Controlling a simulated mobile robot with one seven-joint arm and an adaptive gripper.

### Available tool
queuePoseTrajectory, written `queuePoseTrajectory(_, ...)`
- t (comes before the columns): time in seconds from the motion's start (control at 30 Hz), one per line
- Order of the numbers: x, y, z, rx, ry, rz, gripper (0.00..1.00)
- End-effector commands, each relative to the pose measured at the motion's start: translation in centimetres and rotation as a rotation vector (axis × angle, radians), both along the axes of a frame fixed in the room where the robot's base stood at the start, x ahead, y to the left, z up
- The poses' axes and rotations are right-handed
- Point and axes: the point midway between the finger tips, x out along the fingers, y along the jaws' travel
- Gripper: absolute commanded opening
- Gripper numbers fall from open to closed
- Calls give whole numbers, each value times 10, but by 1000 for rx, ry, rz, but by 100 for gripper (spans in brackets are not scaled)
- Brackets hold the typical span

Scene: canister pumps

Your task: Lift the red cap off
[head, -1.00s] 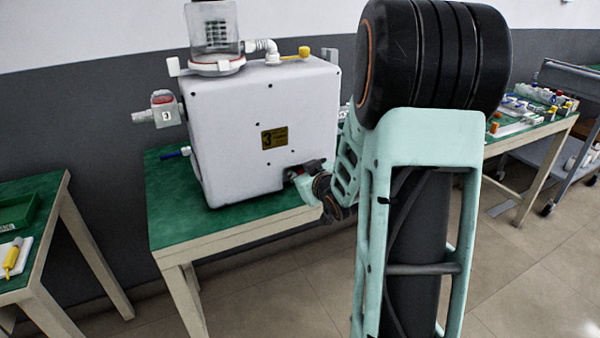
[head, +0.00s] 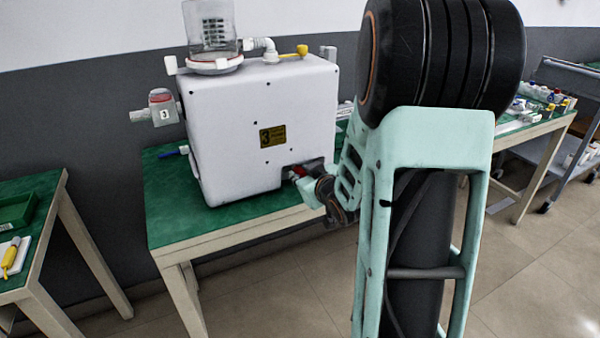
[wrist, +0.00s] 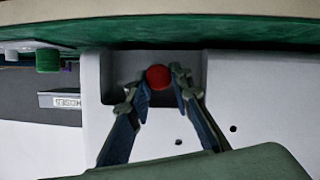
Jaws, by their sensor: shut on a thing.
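The red cap (wrist: 158,77) shows in the wrist view as a round red disc in a grey recess of the white pump housing (wrist: 262,100). My gripper (wrist: 160,86) has a fingertip on each side of the cap and is shut on it. In the head view the white canister pump (head: 255,115), with a yellow "3" label, stands on a green-topped table. My gripper (head: 298,174) reaches its lower right corner, where a bit of red shows. I cannot tell whether the cap is still seated.
The green-topped table (head: 165,215) has bare surface in front of the pump. A clear canister (head: 212,32) and a yellow-handled valve (head: 301,50) sit on top. A second table (head: 40,215) stands left; a loaded table (head: 535,125) stands right.

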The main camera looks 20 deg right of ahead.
Motion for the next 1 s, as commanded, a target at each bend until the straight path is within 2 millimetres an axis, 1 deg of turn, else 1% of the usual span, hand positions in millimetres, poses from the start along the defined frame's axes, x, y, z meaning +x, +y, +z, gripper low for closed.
queuePoseTrajectory(0.1, -3, 0, 0, 0, 0, 0, 0)
queuePoseTrajectory(0.47, -5, 0, 0, 0, 0, 0, 0)
queuePoseTrajectory(1.0, -36, -2, 0, 0, 1, -1, 0)
